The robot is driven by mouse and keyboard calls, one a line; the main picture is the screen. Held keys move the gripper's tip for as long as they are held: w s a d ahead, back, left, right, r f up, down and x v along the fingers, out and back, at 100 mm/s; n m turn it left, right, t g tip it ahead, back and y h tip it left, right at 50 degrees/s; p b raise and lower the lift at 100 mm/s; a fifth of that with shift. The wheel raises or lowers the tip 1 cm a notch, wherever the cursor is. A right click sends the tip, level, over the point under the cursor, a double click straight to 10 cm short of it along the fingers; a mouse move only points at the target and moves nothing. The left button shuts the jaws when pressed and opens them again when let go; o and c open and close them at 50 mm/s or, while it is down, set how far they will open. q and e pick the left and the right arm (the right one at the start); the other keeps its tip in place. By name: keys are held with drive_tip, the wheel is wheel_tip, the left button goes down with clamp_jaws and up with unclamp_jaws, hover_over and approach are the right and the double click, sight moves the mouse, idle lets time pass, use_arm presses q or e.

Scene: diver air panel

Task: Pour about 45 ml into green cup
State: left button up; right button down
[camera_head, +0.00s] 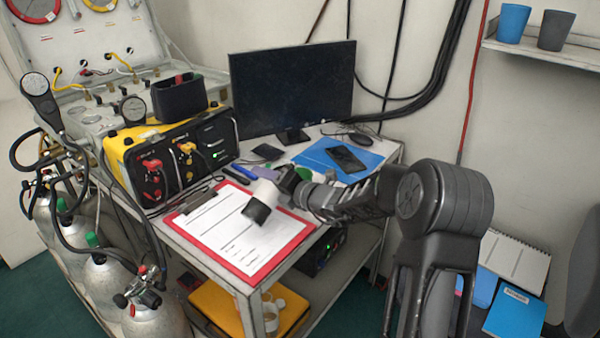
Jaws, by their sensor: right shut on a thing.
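My right gripper (293,188) reaches in from the right over the white table and is shut on a small white container with a dark end (260,205). The container is tilted, its dark end pointing down and to the left above the clipboard. A small patch of green (303,173) shows just behind the gripper; it may be the green cup, but the gripper hides most of it. I cannot see any liquid. My left gripper is not in view.
A red clipboard (285,262) with a white sheet lies at the table's front. A yellow and black unit (128,155), a monitor (290,88) and a blue folder (318,157) stand or lie around it. Blue (513,24) and dark grey (556,30) cups stand on a shelf.

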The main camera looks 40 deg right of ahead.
drive_tip(key=shift+a+m+p, duration=0.15)
drive_tip(key=shift+m+p, duration=0.35)
drive_tip(key=shift+p, duration=0.35)
drive_tip(key=shift+f, duration=0.15)
drive_tip(key=shift+p, duration=0.3)
drive_tip(key=shift+r+m+y+p, duration=0.25)
drive_tip(key=shift+m+y+p, duration=0.25)
drive_tip(key=shift+p, duration=0.55)
idle(0.4)
